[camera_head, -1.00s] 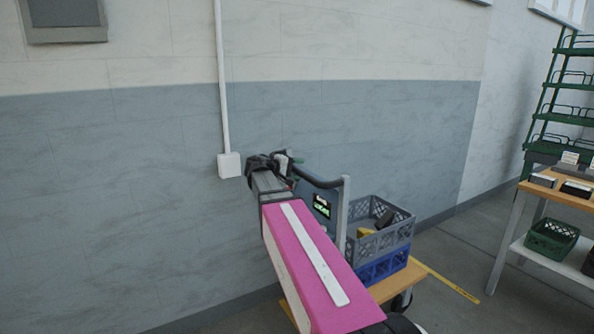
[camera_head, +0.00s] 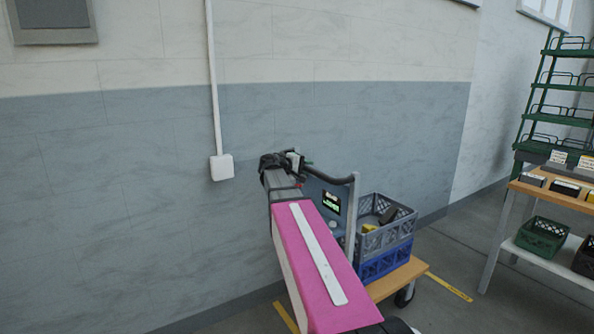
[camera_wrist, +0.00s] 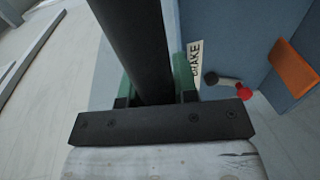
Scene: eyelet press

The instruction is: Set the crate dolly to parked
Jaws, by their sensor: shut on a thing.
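The crate dolly has a wooden deck (camera_head: 398,282), a blue-grey upright panel with a small lit display (camera_head: 331,203) and a dark push handle (camera_head: 335,181). My gripper (camera_head: 290,162) is at the handle's left end in the head view. In the wrist view my gripper (camera_wrist: 154,90) is shut on the dark handle bar (camera_wrist: 138,45), with green pads on both sides. A BRAKE label (camera_wrist: 194,62) and a short lever with a red knob (camera_wrist: 244,92) lie right of the bar. The lever is apart from my fingers. My pink arm hides part of the dolly.
A grey crate (camera_head: 396,236) with items in it sits on a blue crate (camera_head: 385,265) on the deck. The wall is close behind the dolly. Yellow floor tape (camera_head: 449,287) lies to its right. A workbench (camera_head: 555,189) and green rack (camera_head: 553,115) stand farther right.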

